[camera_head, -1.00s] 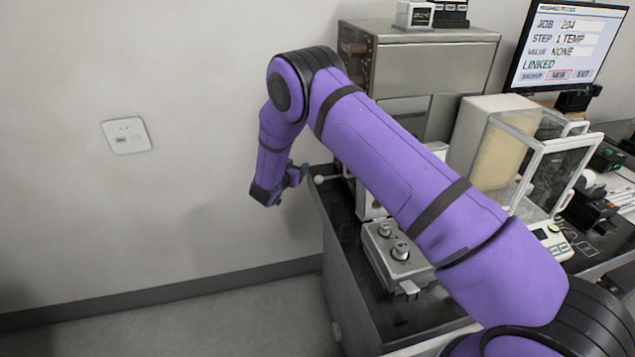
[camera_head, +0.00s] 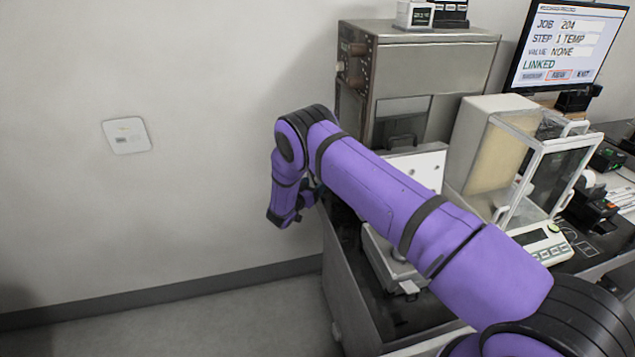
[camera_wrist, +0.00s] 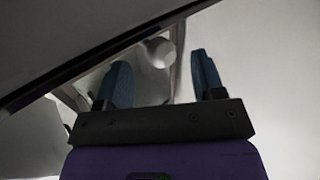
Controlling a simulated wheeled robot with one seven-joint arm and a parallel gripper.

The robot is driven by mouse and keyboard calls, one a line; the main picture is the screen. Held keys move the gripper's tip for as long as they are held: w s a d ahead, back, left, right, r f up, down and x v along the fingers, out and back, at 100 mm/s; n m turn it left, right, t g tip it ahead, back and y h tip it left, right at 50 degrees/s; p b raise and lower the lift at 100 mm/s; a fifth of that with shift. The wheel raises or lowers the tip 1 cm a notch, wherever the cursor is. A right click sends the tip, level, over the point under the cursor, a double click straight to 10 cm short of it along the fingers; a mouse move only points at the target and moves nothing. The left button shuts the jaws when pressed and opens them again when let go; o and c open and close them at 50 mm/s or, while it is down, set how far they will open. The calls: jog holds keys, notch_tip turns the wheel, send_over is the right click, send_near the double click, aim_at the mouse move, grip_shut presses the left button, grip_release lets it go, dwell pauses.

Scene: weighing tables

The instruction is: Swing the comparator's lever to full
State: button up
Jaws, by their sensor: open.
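The lever's pale round knob (camera_wrist: 161,48) shows in the wrist view, between and beyond the two blue-grey fingers of my gripper (camera_wrist: 163,78). The fingers are apart and nothing is clasped; I cannot tell whether the knob lies within their reach. In the head view my gripper (camera_head: 308,197) hangs at the table's left edge, partly hidden by my purple arm. The arm hides the lever there. A white-faced unit (camera_head: 428,164), perhaps the comparator, shows above my forearm; most of it is covered.
A grey box (camera_head: 378,256) sits on the dark table below my arm, its knobs mostly hidden. A metal cabinet (camera_head: 436,62) stands behind. A glass-sided balance (camera_head: 548,150) and a monitor (camera_head: 562,42) are at the right. The floor at left is clear.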

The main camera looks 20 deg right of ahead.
jog(key=shift+x, duration=1.6)
grip_shut()
jog(key=shift+s+d+r+n+t+y, duration=0.1)
jog(key=shift+s+n+t+y, duration=0.65)
jog(key=shift+n+t+y, duration=0.2)
jog(key=shift+s+d+n+t+y, duration=0.15)
jog(key=shift+s+n+t+y, duration=0.4)
jog(key=shift+y, duration=0.35)
jog(key=shift+s+d+n+t+y, duration=0.2)
jog(key=shift+s+n+t+y, duration=0.35)
jog(key=shift+y, duration=0.3)
grip_release()
